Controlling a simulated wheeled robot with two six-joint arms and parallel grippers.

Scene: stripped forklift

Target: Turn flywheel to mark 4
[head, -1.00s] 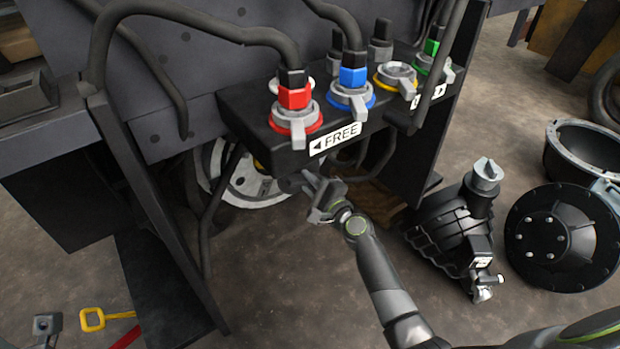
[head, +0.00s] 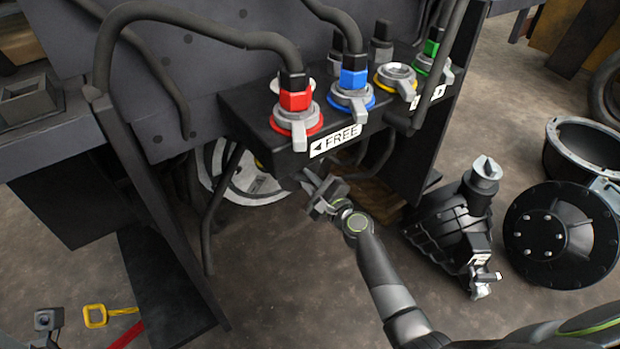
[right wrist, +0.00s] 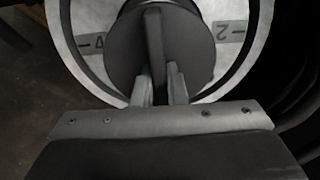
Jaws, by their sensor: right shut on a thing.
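The flywheel (head: 243,185) is a pale grey wheel under the black connector panel, partly hidden by the panel and a dark strut. The right wrist view shows its pale ring (right wrist: 75,22), with a mark 4 (right wrist: 97,43) left of the hub and a mark 2 (right wrist: 222,30) on the right. A dark round hub (right wrist: 197,50) with a raised upright bar (right wrist: 154,45) sits in the middle. My right gripper (right wrist: 158,88) is shut on this bar, one finger on each side. In the head view my right gripper (head: 311,187) is below the panel. My left gripper is out of view.
The connector panel (head: 265,140) hangs just above my right gripper, with a FREE label (head: 336,140) and red, blue, yellow and green collars. A black housing (head: 435,235) and a round black cover (head: 562,238) lie right of my right arm. Dark side plates flank the wheel.

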